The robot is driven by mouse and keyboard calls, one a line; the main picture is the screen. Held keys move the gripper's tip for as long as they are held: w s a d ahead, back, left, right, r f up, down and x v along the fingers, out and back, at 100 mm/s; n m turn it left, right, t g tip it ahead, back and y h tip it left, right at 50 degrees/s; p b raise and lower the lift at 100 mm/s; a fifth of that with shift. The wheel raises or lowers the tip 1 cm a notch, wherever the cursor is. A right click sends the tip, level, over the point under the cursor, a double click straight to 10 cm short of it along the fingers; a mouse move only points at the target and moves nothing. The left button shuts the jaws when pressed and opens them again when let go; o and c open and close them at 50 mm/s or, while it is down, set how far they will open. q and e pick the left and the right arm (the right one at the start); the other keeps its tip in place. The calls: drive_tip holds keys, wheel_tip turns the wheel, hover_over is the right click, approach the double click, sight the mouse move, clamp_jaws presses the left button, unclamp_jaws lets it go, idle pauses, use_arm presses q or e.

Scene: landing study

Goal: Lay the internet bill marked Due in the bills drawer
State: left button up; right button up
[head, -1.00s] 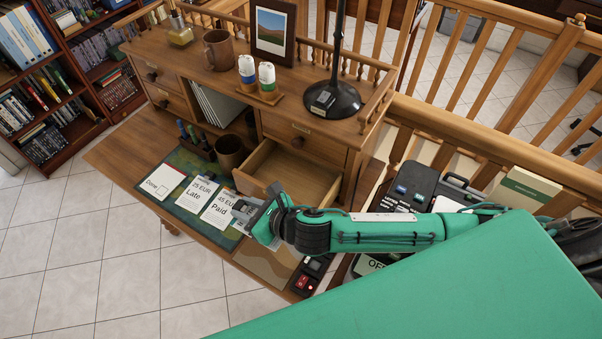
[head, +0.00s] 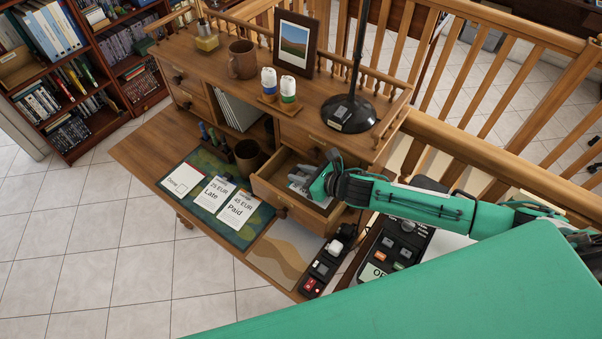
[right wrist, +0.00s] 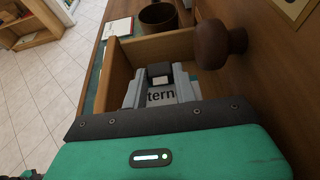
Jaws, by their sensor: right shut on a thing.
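The bills drawer (head: 272,196) stands pulled out of the desk at the right. It also shows in the right wrist view (right wrist: 118,75). My right gripper (head: 300,183) is inside the drawer opening, shut on a white paper. In the right wrist view the paper (right wrist: 161,97) shows the letters "tern" between the fingers (right wrist: 160,88), so it looks like the internet bill. Its Due mark is hidden. I cannot tell whether it touches the drawer floor. Two other bills, Late (head: 213,193) and Paid (head: 238,208), lie on the desk mat. My left gripper is out of view.
A "Done" card (head: 180,180) lies on the green mat (head: 205,218). A brown cup (head: 249,158) stands just left of the drawer. A lamp (head: 348,113) and bottles stand on the shelf above.

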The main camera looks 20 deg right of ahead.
drive_tip(key=shift+f, duration=0.55)
drive_tip(key=shift+f, duration=0.1)
drive_tip(key=shift+f+b, duration=0.35)
drive_tip(key=shift+f, duration=0.2)
drive_tip(key=o, duration=1)
drive_tip(key=shift+c, duration=0.2)
drive_tip(key=shift+r, duration=0.15)
